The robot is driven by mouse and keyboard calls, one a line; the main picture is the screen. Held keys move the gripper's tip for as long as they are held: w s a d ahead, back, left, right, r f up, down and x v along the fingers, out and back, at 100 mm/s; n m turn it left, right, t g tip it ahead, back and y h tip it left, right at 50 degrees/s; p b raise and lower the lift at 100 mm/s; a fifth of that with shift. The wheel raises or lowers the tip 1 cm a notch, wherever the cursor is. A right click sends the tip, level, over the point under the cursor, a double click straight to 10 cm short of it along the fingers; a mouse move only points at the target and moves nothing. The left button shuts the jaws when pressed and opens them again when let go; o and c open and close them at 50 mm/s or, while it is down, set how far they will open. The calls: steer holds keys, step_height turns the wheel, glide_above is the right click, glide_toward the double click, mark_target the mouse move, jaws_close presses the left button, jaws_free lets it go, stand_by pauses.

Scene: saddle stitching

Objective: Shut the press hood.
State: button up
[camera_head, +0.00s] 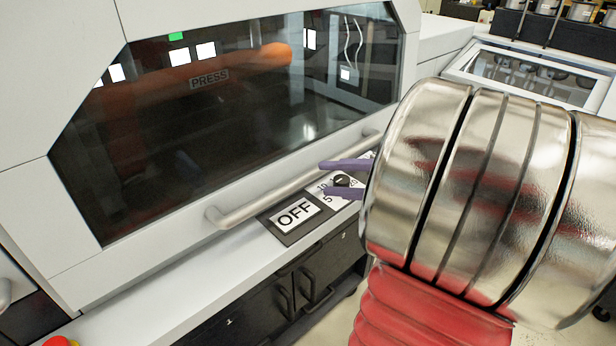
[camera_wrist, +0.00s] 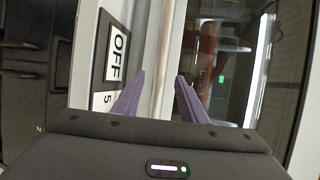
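The press hood (camera_head: 130,209) is a pale grey frame around a large dark window marked PRESS. It looks lowered, with its bottom edge close above the control ledge; I cannot tell whether it is fully shut. Its long bar handle (camera_head: 262,198) runs along the lower edge. My gripper (camera_head: 325,178) has two purple fingers, spread apart near the right part of the handle. In the wrist view the handle (camera_wrist: 157,60) runs between the lines of the open fingers (camera_wrist: 161,76); I cannot tell whether they touch it. Nothing is gripped.
Dark cabinets (camera_head: 300,290) with handles are underneath. A red button (camera_head: 60,341) is at the lower left. Another machine with a glass lid (camera_head: 530,75) stands at the upper right.

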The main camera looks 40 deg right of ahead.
mark_target(313, 179)
steer(key=shift+x, duration=3.5)
steer(key=shift+c, duration=0.4)
steer(key=shift+f, duration=0.1)
jaws_close()
